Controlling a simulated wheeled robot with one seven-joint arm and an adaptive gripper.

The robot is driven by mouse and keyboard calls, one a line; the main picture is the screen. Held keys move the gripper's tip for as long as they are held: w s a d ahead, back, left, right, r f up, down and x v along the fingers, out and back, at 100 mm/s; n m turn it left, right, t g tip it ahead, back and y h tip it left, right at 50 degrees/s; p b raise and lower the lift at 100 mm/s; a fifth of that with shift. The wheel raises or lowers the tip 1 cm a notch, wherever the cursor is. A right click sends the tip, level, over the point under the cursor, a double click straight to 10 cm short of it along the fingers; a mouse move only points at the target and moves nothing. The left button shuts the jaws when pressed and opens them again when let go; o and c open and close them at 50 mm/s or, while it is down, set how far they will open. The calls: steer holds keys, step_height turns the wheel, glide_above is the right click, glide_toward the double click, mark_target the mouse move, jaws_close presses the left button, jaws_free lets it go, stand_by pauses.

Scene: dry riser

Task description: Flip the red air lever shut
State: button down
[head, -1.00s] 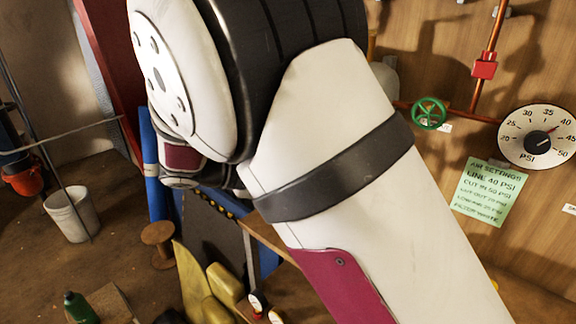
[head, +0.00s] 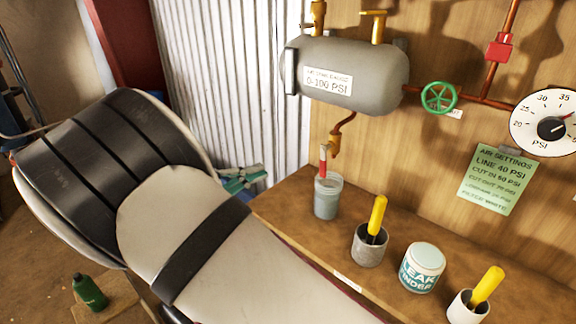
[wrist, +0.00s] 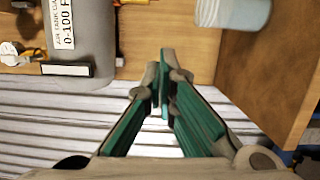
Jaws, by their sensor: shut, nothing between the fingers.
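A red lever (head: 323,160) hangs down beside the brass drain fitting (head: 334,146) under the grey air tank (head: 360,75) in the head view. Its lower end is just above or behind the rim of a pale blue-grey cup (head: 326,197). My gripper (head: 250,176) shows its teal fingers left of the cup, in front of the corrugated wall, apart from the lever. In the wrist view the fingers (wrist: 162,88) are together and empty. The tank (wrist: 92,75) is at upper left there and the cup (wrist: 232,12) at the top. The lever is not clearly visible in the wrist view.
A wooden bench (head: 300,215) holds a grey pot (head: 370,245) with a yellow-handled tool, a leak finder tub (head: 422,267) and a white cup (head: 467,307) with another yellow handle. A green valve wheel (head: 439,98) and a pressure gauge (head: 545,124) are on the wooden wall.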

mark_target(325, 161)
steer(key=w+d+p, duration=0.2)
steer(key=d, duration=0.9)
steer(key=shift+d+r, duration=0.15)
steer(key=shift+r, duration=0.05)
steer(key=shift+w, duration=0.1)
